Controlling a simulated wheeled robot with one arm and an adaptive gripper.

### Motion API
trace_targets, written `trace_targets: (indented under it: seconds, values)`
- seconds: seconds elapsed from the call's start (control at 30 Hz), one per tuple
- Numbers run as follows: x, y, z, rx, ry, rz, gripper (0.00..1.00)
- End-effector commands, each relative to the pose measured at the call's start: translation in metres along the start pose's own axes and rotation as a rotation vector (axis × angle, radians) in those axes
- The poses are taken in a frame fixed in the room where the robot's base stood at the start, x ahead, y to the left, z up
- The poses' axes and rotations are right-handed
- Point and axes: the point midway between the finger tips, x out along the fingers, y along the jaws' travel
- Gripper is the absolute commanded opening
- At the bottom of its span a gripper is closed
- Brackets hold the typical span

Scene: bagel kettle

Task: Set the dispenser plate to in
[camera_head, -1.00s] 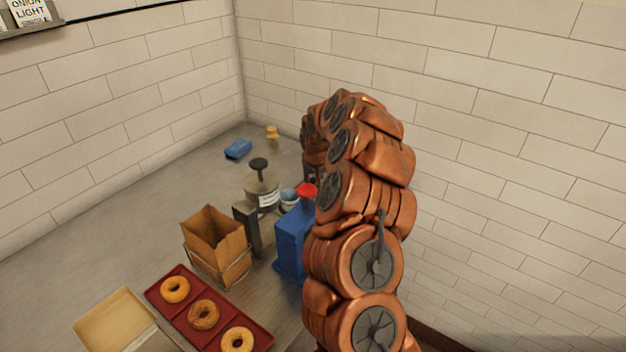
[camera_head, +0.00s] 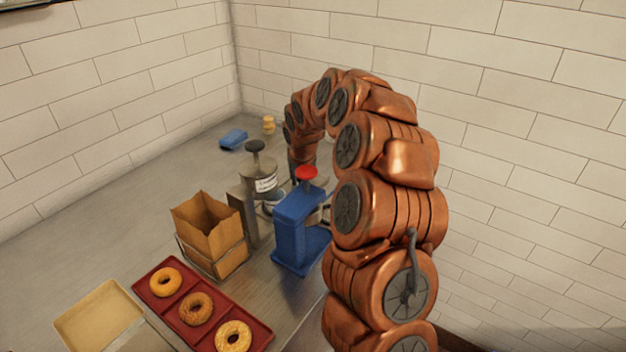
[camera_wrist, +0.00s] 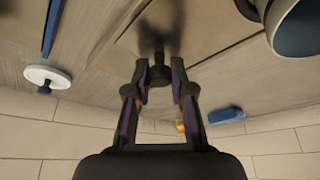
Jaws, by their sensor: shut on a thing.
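The dispenser (camera_head: 262,182) is a grey canister with a white label and a black top knob, on a stand at the middle of the counter in the head view. Its plate cannot be made out clearly there. In the wrist view my gripper (camera_wrist: 159,74) has its fingers around a small dark round knob (camera_wrist: 158,77) on a dark stem, and is shut on it. I cannot tell for sure that this knob belongs to the plate. In the head view the gripper is hidden behind the blue device and my arm.
A blue device with a red knob (camera_head: 300,225) stands right of the dispenser. A brown paper bag (camera_head: 210,235) in a holder stands left, with a red tray (camera_head: 152,286) of bagels in front. A blue block (camera_head: 233,138) lies farther back.

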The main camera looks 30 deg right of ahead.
Motion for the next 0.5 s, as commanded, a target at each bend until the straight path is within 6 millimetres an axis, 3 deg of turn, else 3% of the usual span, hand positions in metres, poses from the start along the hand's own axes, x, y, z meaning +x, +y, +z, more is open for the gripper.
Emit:
trace_targets:
  seconds: [0.13,0.5]
  values:
    - [-0.0031,-0.0089,0.0057,-0.002,0.009,-0.001,0.0]
    - [-0.006,-0.0095,0.007,0.002,0.008,0.0,0.0]
